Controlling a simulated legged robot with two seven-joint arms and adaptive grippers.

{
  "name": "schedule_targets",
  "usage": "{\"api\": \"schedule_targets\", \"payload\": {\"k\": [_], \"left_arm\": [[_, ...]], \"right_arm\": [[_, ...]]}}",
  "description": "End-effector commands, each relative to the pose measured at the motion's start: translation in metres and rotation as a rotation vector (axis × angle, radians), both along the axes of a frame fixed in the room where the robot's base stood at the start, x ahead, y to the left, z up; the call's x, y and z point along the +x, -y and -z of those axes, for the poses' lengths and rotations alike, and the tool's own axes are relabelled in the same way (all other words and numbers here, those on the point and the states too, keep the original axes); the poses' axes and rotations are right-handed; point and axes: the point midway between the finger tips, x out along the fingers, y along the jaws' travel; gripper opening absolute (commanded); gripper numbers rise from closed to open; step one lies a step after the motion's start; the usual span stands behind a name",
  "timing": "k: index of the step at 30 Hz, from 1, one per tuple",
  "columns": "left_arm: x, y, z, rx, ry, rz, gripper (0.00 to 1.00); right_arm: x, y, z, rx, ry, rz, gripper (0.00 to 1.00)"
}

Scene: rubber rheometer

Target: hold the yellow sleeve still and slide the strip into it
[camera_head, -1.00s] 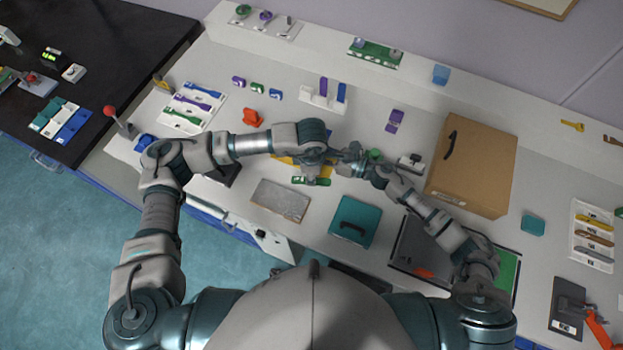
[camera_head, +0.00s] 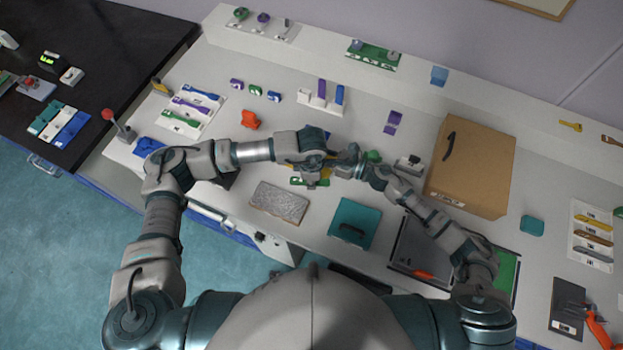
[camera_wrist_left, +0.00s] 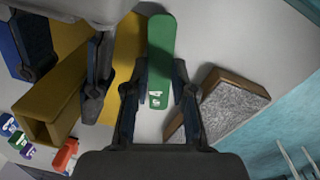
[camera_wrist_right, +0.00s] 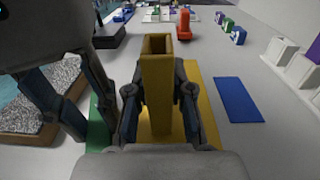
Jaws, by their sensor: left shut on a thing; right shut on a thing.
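In the head view, my arms hide most of the sleeve.
A yellow flat plate (camera_wrist_right: 205,100) lies under the sleeve, with a blue plate (camera_wrist_right: 238,99) beside it. A grey rough slab (camera_head: 279,202) and a teal case (camera_head: 354,224) lie nearer me. A cardboard box (camera_head: 475,165) stands to the right.

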Motion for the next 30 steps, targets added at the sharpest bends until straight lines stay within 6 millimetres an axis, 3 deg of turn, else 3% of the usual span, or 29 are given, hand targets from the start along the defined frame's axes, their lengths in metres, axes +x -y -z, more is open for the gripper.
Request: {"api": "schedule_targets", "payload": {"k": [13, 21, 24, 27, 30], "left_arm": [[0.006, 0.001, -0.090, 0.002, 0.005, 0.013, 0.00], [0.054, 0.011, -0.174, 0.033, -0.016, 0.194, 0.00], [0.064, 0.014, -0.199, 0.031, -0.029, 0.258, 0.00], [0.068, 0.016, -0.209, 0.028, -0.038, 0.296, 0.00], [0.069, 0.016, -0.199, 0.027, -0.043, 0.307, 0.00]], "right_arm": [[0.000, 0.000, 0.000, 0.000, 0.000, 0.000, 0.00], [0.000, 0.000, 0.000, 0.000, 0.000, 0.000, 0.00], [0.000, 0.000, -0.001, 0.000, 0.000, 0.000, 0.00], [0.000, 0.000, -0.001, 0.000, 0.001, 0.000, 0.00], [0.000, 0.000, 0.000, 0.000, 0.000, 0.000, 0.00]]}}
